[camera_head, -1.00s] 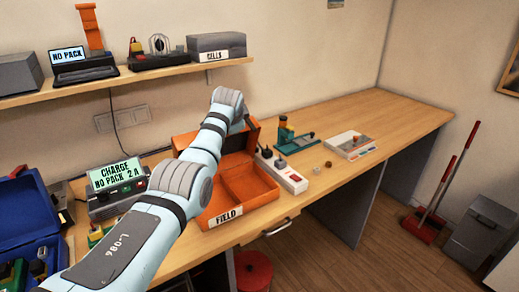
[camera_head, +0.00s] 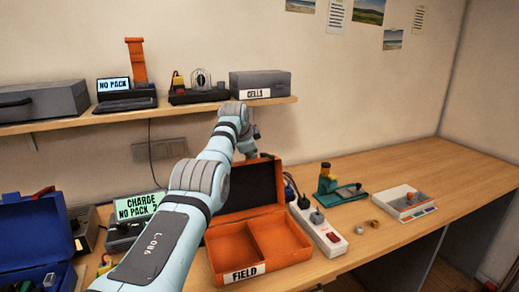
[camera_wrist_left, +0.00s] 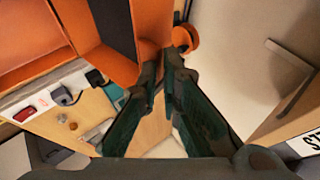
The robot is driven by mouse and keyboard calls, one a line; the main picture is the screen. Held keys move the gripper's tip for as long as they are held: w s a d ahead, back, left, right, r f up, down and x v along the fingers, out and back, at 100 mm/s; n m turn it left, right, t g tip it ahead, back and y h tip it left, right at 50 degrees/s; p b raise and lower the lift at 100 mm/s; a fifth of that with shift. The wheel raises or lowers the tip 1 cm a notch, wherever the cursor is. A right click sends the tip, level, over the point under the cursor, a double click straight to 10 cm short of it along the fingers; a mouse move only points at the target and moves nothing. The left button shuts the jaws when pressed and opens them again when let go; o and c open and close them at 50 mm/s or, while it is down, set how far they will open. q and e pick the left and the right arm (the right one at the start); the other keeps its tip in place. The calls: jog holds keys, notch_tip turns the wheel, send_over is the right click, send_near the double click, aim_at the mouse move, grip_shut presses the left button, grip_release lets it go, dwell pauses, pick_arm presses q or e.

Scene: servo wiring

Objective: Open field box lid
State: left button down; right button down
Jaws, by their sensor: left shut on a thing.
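The orange field box (camera_head: 290,248), labelled FIELD, stands on the bench with its divided tray facing up. Its lid (camera_head: 262,186) is raised at the back, with its dark inner face showing. My left arm reaches across the box to the lid's top edge, and my left gripper (camera_wrist_left: 168,60) is shut on the lid's orange edge near a round orange knob (camera_wrist_left: 185,38). The fingertips are mostly hidden in the head view. My right gripper is not in view.
A power strip (camera_head: 328,236) stands right of the box, with a green tool (camera_head: 338,188) and a white tray (camera_head: 404,203) beyond. A blue case (camera_head: 30,235) and the charger (camera_head: 135,208) stand left. A loaded shelf (camera_head: 200,108) hangs above. The bench's right end is clear.

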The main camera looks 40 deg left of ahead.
pick_arm(q)
jog(key=shift+s+f, duration=0.1)
jog(key=shift+f, duration=0.1)
jog(key=c, duration=1.8)
grip_release()
jog(key=shift+a, duration=0.1)
jog(key=v, duration=1.2)
